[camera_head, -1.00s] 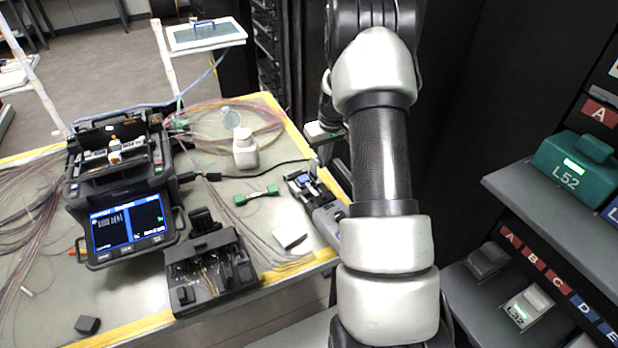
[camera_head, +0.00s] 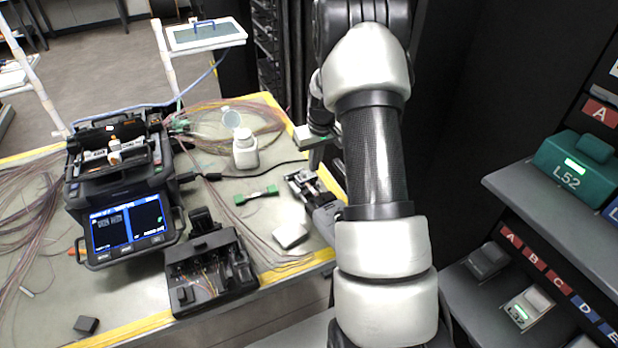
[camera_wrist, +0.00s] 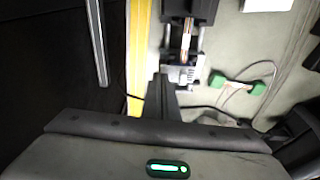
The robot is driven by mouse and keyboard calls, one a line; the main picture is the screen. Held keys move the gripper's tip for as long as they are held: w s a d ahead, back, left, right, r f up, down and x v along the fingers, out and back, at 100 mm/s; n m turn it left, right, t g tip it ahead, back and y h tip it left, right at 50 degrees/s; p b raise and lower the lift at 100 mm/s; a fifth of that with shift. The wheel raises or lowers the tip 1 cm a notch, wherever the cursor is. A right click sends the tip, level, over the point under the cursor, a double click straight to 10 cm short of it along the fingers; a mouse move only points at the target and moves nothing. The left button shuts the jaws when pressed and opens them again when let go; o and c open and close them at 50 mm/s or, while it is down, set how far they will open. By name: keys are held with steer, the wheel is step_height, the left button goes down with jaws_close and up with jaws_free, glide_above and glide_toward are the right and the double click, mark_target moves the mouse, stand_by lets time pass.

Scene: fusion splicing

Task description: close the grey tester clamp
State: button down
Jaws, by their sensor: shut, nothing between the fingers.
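The tester (camera_head: 325,212), a dark grey device, lies at the table's right edge, partly behind my arm in the head view. In the wrist view its dark body (camera_wrist: 190,10) is at the top centre, with a coloured strip along its middle. The grey clamp (camera_wrist: 180,73) is at the end nearest my gripper; I cannot tell whether it is fully down. My gripper (camera_wrist: 166,84) is shut and empty, its dark fingertips right beside or over the clamp. Contact is unclear. In the head view my gripper (camera_head: 315,157) is just above the tester's far end.
A green-ended piece (camera_head: 256,195) lies left of the tester, and a white block (camera_head: 290,236) lies nearer. A white bottle (camera_head: 245,152), a black splicer (camera_head: 125,190) and a dark fibre holder (camera_head: 212,272) stand further left. A shelf (camera_head: 560,225) is at right.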

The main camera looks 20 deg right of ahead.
step_height(320, 180, up, 7)
steer(key=d+p, duration=0.1)
steer(key=p, duration=0.2)
steer(key=shift+p, duration=0.35)
steer(key=shift+w+d, duration=0.1)
stand_by(0.3)
steer(key=s+a+r+t+p, duration=0.1)
steer(key=s+a+r, duration=0.3)
steer(key=r, duration=0.4)
steer(key=s+a+r+p, duration=0.2)
steer(key=s+a+r, duration=0.25)
steer(key=r, duration=0.45)
steer(key=s+a+r+t+p, duration=0.1)
steer(key=s+a+r, duration=0.35)
steer(key=r, duration=0.35)
steer(key=s+a+r+p, duration=0.1)
steer(key=s+a+r, duration=0.2)
steer(key=s, duration=0.6)
steer(key=s+a+r+t+p, duration=0.1)
steer(key=s+a+r+p, duration=0.1)
steer(key=s, duration=0.6)
steer(key=shift+s+a+r, duration=0.35)
steer(key=shift+a+r, duration=0.35)
steer(key=shift+a, duration=0.3)
